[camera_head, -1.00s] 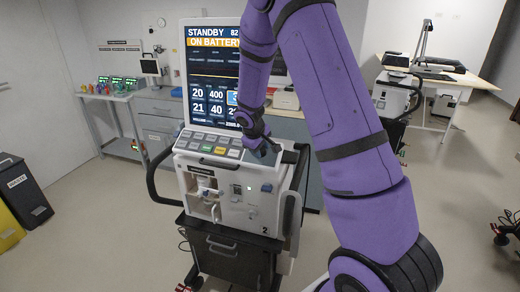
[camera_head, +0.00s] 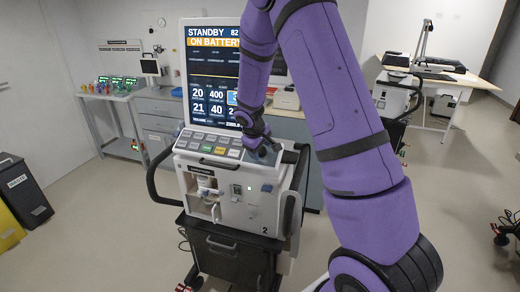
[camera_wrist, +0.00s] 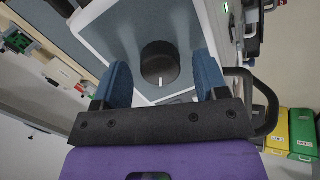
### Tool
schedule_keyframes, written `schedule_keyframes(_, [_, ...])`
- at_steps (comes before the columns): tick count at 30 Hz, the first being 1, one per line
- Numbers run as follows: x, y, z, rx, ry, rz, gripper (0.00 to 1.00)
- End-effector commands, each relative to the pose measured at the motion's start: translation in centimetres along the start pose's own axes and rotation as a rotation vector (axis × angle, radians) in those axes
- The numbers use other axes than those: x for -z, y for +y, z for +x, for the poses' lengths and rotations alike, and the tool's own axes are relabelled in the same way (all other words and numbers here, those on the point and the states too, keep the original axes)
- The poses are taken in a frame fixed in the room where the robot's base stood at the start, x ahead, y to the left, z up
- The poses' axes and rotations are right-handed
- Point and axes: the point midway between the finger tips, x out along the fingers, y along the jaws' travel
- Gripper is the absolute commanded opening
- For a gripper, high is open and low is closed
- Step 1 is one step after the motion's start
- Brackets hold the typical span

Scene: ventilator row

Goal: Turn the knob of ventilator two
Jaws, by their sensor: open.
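Ventilator two (camera_head: 237,205) is a white unit marked "2" on a dark cart, with a tall screen (camera_head: 208,75) reading "STANDBY" and "ON BATTERY". Its knob (camera_wrist: 160,60) is round and black with a white mark on its lower side in the wrist view. My gripper (camera_head: 263,149) is at the right part of the ventilator's top. In the wrist view its two blue fingers are spread, one on each side of the knob, with visible gaps to it. The head view does not show the knob clearly.
A row of buttons (camera_head: 208,148) lies left of my gripper on the ventilator. A dark side handle (camera_head: 156,178) curves out at its left. A counter with drawers (camera_head: 155,117) stands behind. Yellow and green bins (camera_wrist: 278,132) show in the wrist view. Open floor surrounds the cart.

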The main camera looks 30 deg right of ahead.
Motion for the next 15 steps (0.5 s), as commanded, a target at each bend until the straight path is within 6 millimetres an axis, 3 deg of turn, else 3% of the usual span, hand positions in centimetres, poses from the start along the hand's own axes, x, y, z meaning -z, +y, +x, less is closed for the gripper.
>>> schedule_keyframes(15, [0.1, 0.0, -8.2, 0.000, 0.004, 0.000, 0.67])
